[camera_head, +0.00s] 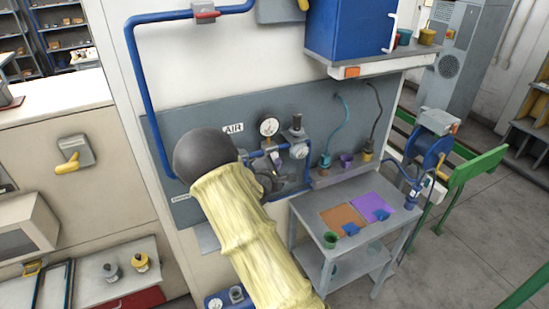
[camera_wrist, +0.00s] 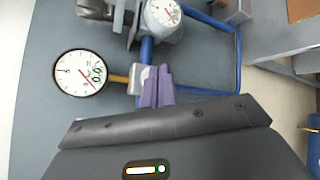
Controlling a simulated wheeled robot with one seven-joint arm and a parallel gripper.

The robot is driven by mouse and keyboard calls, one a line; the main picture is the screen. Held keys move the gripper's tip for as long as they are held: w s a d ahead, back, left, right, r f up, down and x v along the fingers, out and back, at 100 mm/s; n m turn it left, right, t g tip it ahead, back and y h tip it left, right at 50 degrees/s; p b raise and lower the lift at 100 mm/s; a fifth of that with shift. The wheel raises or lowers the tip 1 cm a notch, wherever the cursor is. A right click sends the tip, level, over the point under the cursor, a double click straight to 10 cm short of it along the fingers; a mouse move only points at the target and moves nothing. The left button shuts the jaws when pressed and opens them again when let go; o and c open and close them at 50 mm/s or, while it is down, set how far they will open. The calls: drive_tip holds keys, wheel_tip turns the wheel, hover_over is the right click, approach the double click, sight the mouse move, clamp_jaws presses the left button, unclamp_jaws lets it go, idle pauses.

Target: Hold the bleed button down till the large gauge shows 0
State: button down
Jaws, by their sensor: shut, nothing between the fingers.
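The large gauge (camera_wrist: 82,72) is a white dial with a dark rim at the left of the wrist view. Its red needle shows, but I cannot read the value surely. In the head view the large gauge (camera_head: 268,127) stands on the grey panel above the blue pipe. My gripper (camera_wrist: 150,78) shows purple fingers, closed together with nothing between them. Their tips are at a pale grey block on the pipework, right of the gauge's brass stem. I cannot tell whether they touch it. The bleed button is not distinguishable.
A smaller gauge (camera_head: 299,150) sits right of the large one; it also shows in the wrist view (camera_wrist: 165,12). A blue pipe (camera_head: 140,85) runs down the panel. A grey table (camera_head: 305,215) with orange and purple mats stands to the right.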

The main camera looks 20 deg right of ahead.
drive_tip(key=shift+s, duration=0.25)
drive_tip(key=s, duration=0.5)
drive_tip(key=shift+d, duration=0.15)
idle(0.3)
